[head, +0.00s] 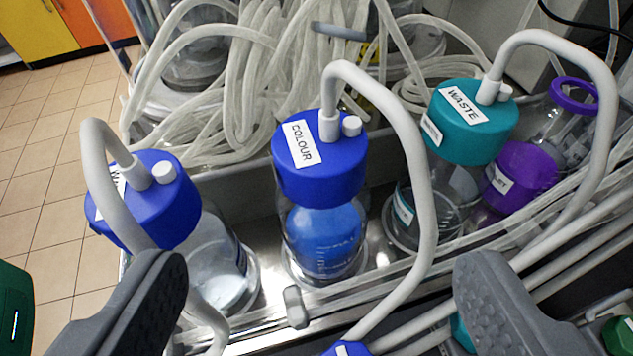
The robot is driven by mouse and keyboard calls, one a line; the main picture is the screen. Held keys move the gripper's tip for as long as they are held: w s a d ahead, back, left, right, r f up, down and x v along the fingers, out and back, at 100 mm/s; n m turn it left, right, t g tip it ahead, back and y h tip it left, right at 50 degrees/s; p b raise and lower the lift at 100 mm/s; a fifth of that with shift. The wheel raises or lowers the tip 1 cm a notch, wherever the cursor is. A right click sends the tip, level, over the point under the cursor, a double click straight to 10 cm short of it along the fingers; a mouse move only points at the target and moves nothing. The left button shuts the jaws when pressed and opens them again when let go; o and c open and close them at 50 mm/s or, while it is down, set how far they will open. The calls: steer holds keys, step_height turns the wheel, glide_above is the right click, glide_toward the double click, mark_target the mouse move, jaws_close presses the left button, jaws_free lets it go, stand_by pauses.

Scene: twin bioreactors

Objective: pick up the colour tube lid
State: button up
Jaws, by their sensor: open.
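A blue lid labelled COLOUR (320,155) tops a clear bottle with blue liquid (325,240), in the middle of the view. A thick grey tube (415,170) rises from this lid, arches right and runs down to a second blue piece (347,349), perhaps the tube's lid. Only its top and part of a white label show at the bottom edge. My gripper (322,275) is open and empty, its dark fingers wide apart at the lower left and lower right. The second blue piece lies low in the gap between them. What is under it is out of frame.
A bottle with a blue lid (175,205) stands left. A teal-lidded WASTE bottle (470,120) and a purple container (520,175) stand right. Coiled pale tubing (250,80) lies behind. Several tubes cross the lower right. Tiled floor shows at left.

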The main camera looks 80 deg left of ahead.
mark_target(322, 155)
steer(key=shift+n+y, duration=0.3)
steer(key=shift+y, duration=0.1)
steer(key=x, duration=0.8)
steer(key=shift+d+f, duration=0.2)
steer(key=shift+f, duration=0.2)
steer(key=shift+p+x, duration=0.55)
steer(key=shift+x, duration=2)
steer(key=shift+w+r, duration=0.1)
steer(key=shift+r, duration=0.05)
steer(key=c, duration=1)
